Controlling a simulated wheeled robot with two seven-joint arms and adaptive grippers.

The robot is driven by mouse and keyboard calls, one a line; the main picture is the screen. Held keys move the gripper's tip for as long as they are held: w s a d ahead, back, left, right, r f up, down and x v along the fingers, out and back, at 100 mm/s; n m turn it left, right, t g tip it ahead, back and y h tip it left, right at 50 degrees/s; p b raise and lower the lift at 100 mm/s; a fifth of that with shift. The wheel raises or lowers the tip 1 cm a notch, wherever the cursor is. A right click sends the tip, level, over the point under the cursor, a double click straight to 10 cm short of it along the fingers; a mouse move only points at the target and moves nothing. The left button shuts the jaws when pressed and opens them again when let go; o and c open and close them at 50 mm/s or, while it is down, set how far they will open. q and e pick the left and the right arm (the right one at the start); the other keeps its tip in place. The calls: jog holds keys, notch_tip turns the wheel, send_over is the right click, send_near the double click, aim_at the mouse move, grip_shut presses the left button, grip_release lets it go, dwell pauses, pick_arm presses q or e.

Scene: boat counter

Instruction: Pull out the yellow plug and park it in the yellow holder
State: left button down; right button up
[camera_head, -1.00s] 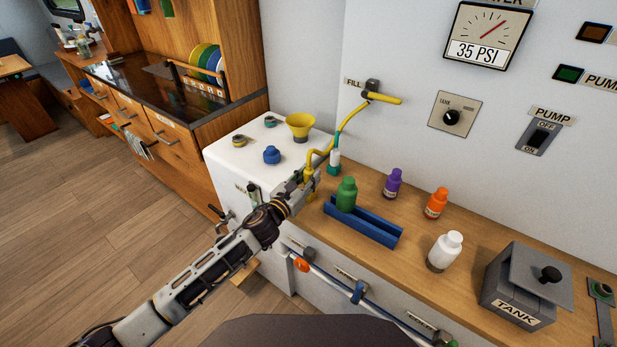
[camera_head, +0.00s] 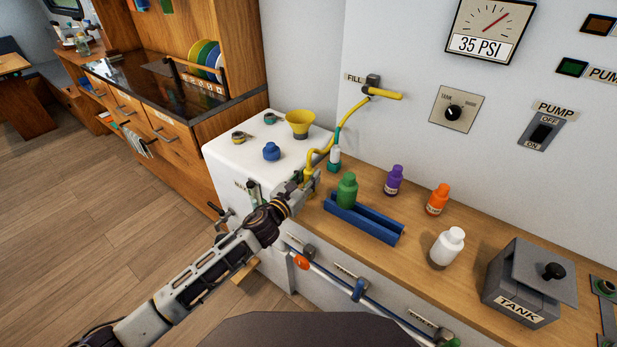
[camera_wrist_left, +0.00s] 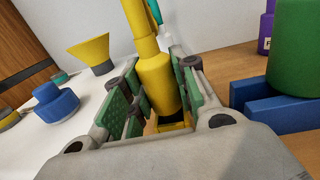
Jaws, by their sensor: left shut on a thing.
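The yellow plug (camera_wrist_left: 157,80) is upright between the green-padded fingers of my left gripper (camera_wrist_left: 155,100). The gripper is shut on it. In the head view, the left gripper (camera_head: 307,183) is at the counter's left end, beside the white tank, with the yellow plug (camera_head: 308,172) at its tip. A yellow square-edged piece (camera_wrist_left: 173,126), perhaps the yellow holder, shows just below the plug. I cannot tell whether the plug's lower end is inside it. My right gripper is not in view.
The white tank (camera_head: 228,157) carries a yellow funnel (camera_head: 299,122) and a blue cap (camera_head: 271,151). A blue rack (camera_head: 375,226) with a green bottle (camera_head: 347,190) stands close right of the gripper. Purple, orange and white bottles stand farther right, before a grey TANK box (camera_head: 518,300).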

pick_arm(q)
jog(key=shift+f+b, duration=0.3)
jog(key=shift+f, duration=0.15)
jog(key=c, duration=1.1)
grip_release()
jog(key=shift+o, duration=0.2)
jog(key=shift+r, duration=0.2)
